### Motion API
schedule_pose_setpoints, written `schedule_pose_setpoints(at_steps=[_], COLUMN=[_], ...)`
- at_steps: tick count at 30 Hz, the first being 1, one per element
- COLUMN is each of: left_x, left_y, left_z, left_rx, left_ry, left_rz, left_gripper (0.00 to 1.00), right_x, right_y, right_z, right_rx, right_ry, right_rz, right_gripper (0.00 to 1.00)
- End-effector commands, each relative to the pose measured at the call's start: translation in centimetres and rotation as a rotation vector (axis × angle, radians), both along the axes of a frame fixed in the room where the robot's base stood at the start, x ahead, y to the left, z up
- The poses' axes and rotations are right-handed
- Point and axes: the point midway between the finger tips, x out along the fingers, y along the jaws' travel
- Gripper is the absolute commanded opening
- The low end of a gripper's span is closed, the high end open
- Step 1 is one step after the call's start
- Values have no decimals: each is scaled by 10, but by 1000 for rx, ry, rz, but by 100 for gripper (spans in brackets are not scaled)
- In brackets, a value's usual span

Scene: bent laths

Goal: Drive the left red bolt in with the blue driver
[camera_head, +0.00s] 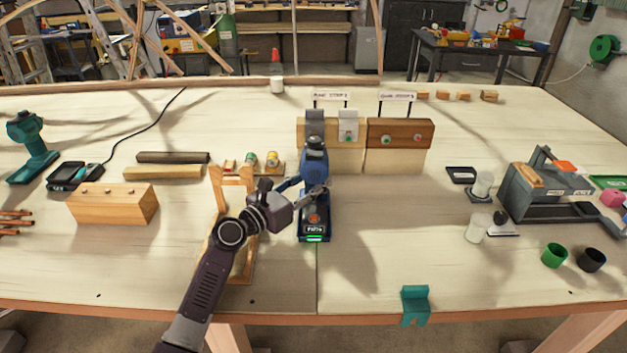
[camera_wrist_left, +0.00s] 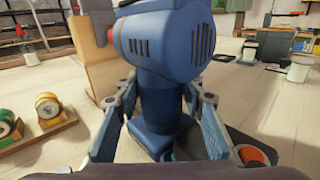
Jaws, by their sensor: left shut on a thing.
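The blue driver (camera_head: 314,163) stands upright near the middle of the bench, on a dark base with a green light at its front. My left gripper (camera_head: 318,190) is shut on the driver's handle; in the left wrist view its fingers sit either side of the blue handle (camera_wrist_left: 163,95). My right gripper is not in view.
A wooden frame (camera_head: 232,178) stands close by my left arm. A wooden block (camera_head: 112,203) and a teal drill (camera_head: 32,146) are at left. A grey device (camera_head: 545,195) and green and black cups (camera_head: 554,254) are at right. The bench between driver and cups is mostly clear.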

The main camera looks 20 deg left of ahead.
Motion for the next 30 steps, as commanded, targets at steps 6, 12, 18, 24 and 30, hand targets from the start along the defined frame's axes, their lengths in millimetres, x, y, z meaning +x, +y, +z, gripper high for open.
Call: schedule_pose_setpoints(at_steps=[6,12,18,24,30], left_x=[3,4,6,8,9], left_y=[1,2,2,3,3], left_z=[6,6,6,6,6], left_rx=[-4,-4,-4,-4,-5], left_ry=[-10,-10,-10,-9,-10], left_rz=[2,2,2,3,3], left_gripper=[0,0,0,0,0], right_x=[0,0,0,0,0], right_y=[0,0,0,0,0], right_z=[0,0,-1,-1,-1], right_rx=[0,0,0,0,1], right_ry=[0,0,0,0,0], right_rz=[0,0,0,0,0], right_gripper=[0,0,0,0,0])
